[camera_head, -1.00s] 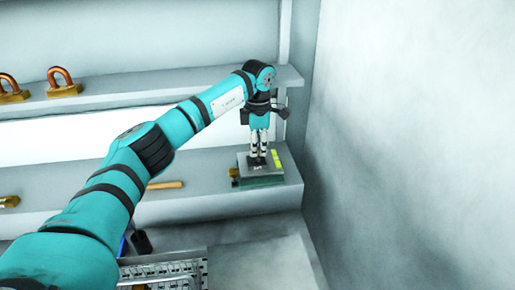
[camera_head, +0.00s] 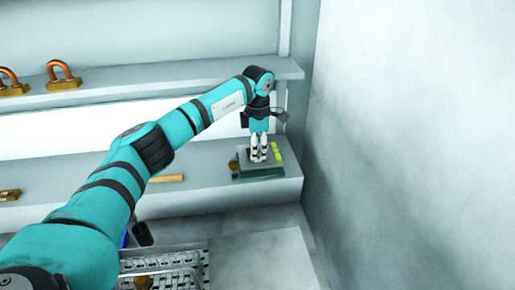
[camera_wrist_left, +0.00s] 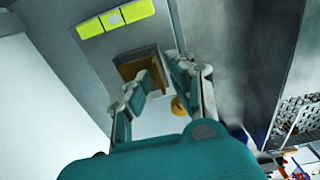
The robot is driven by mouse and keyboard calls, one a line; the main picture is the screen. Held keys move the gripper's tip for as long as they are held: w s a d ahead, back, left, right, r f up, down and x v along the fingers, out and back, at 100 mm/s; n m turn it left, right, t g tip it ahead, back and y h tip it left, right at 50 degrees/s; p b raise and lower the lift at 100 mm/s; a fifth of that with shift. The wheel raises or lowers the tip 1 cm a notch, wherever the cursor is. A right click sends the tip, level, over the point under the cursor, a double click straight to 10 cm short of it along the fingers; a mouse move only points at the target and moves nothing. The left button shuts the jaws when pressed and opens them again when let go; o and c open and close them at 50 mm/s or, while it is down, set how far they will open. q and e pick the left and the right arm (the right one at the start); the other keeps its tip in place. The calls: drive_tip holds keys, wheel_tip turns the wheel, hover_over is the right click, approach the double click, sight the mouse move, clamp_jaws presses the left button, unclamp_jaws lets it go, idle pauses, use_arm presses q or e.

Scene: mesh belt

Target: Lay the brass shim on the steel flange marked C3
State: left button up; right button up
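My left gripper (camera_head: 258,158) points down at a grey plate on a dark green block (camera_head: 260,174) on the lower shelf. In the left wrist view the gripper (camera_wrist_left: 158,76) has its fingers apart. A brown-gold square piece (camera_wrist_left: 140,66) shows just past the fingertips; it may be the brass shim, and I cannot tell whether the fingers touch it. I cannot make out a steel flange or a C3 mark. My right gripper is not in view.
A yellow-green bar (camera_head: 278,152) is close beside the gripper. A brass knob (camera_wrist_left: 179,108) sits by the block. Copper-looped brass pieces (camera_head: 62,76) stand on the upper shelf. A wooden bar (camera_head: 166,178) lies left. A wall (camera_head: 400,150) closes the right side.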

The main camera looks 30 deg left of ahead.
use_arm(q)
drive_tip(key=shift+o, duration=0.3)
drive_tip(key=shift+r, duration=0.2)
wheel_tip(320, 180, up, 13)
drive_tip(key=b, duration=0.3)
drive_tip(key=shift+s+f, duration=0.1)
